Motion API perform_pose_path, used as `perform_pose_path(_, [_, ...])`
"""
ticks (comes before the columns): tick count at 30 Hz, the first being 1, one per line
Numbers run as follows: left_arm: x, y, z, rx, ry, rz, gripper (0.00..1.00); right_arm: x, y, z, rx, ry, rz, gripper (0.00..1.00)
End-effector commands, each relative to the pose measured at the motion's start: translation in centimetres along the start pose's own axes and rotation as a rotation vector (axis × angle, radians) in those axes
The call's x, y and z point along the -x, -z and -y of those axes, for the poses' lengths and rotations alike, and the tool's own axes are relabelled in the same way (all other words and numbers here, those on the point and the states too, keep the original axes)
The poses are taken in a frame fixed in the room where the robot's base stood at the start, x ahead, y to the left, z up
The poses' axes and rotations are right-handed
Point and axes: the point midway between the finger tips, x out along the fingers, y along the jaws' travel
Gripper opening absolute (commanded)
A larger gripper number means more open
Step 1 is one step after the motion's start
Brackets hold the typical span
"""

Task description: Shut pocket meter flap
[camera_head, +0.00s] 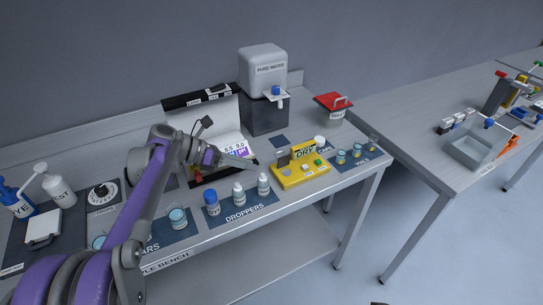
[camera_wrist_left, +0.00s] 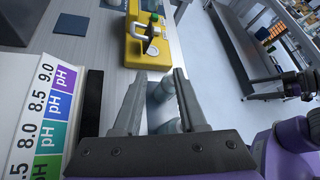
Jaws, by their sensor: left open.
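No label reading pocket meter is legible, so I cannot tell for certain which thing it is. A small white box-like device (camera_head: 43,228) with a pale raised plate stands at the bench's left end. My left gripper (camera_head: 252,164) is open and empty over the bench, between the pH chart and the droppers. In the left wrist view its two fingers (camera_wrist_left: 159,76) are spread apart.
A yellow DRY stand (camera_head: 301,176) is right of my left gripper. Dropper bottles (camera_head: 238,194) stand in front and below. A pure water tank (camera_head: 263,63) and a red-lidded pot (camera_head: 331,110) stand behind.

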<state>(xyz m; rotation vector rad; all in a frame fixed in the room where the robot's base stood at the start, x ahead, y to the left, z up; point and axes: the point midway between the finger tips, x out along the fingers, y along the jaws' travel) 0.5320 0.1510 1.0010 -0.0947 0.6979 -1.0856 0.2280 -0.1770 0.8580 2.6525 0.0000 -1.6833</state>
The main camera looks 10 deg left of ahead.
Motion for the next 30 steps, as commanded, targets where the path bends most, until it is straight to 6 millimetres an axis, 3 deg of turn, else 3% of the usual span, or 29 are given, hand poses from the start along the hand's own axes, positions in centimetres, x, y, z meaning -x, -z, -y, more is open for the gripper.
perform_pose_path(1, [0.2, -0.3, -1.8, 0.098, 0.028, 0.045, 0.41, -0.5, -0.3, 0.0, 0.0, 0.0, 0.002, 0.91])
perform_pose_path(6, [1.4, -1.7, -5.0, 0.356, 0.127, 0.154, 0.41, -1.1, -0.7, 0.0, 0.0, 0.0, 0.004, 0.91])
perform_pose_path(13, [1.2, -2.3, -5.8, 0.446, 0.173, 0.186, 0.41, -1.1, -0.7, 0.0, 0.0, 0.0, 0.004, 0.91])
perform_pose_path(30, [-7.8, -4.3, -4.6, 0.443, 0.17, 0.184, 0.41, -1.0, -0.6, 0.0, 0.0, 0.0, 0.004, 0.91])
